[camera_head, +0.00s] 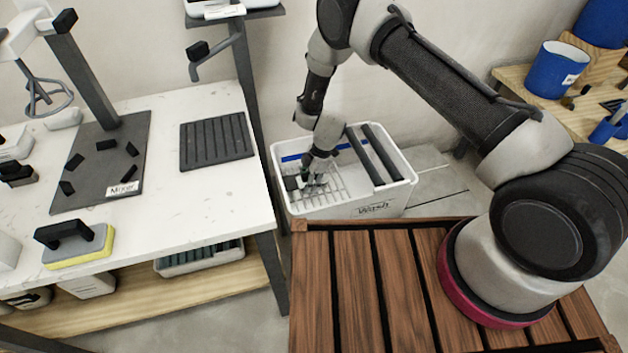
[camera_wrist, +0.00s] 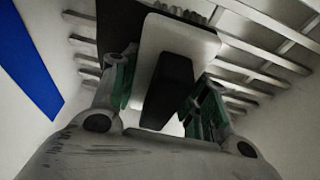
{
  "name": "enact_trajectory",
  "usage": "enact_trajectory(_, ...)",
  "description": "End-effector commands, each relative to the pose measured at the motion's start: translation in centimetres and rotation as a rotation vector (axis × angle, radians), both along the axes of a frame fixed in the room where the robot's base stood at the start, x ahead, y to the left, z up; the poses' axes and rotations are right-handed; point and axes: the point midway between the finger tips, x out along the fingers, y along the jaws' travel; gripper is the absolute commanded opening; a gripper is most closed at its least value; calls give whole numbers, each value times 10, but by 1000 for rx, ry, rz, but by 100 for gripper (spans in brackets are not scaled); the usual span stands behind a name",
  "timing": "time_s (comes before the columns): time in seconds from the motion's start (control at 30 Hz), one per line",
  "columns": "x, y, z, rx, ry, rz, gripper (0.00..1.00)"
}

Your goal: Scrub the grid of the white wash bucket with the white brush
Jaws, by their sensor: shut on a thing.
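The white wash bucket (camera_head: 360,208) stands on the floor between the white table and the wooden deck, with a label on its front. Its grid (camera_head: 335,190) of pale bars lies inside on the left; bars also show in the wrist view (camera_wrist: 265,65). My gripper (camera_head: 312,178) reaches down into the bucket over the grid. In the wrist view its fingers (camera_wrist: 160,90) are shut on the dark handle of the white brush (camera_wrist: 203,42). The brush's white body is at the grid, with pale bristles at its far edge. I cannot tell whether the bristles touch the bars.
Two dark rollers (camera_head: 376,153) span the bucket's right part. A blue strip (camera_head: 300,157) lines its back wall. The white table (camera_head: 215,205) and its dark post (camera_head: 247,75) stand close on the left.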

Motion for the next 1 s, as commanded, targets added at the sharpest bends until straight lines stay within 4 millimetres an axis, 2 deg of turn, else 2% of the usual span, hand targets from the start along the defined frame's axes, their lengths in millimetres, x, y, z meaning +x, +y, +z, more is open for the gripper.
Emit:
enact_trajectory(0.23,-2,8,0,0,-1,1,14)
enact_trajectory(0.7,-12,40,-1,0,0,1,14)
enact_trajectory(0.83,-12,41,-1,0,-1,0,14)
enact_trajectory(1.0,-9,32,0,0,0,-3,14)
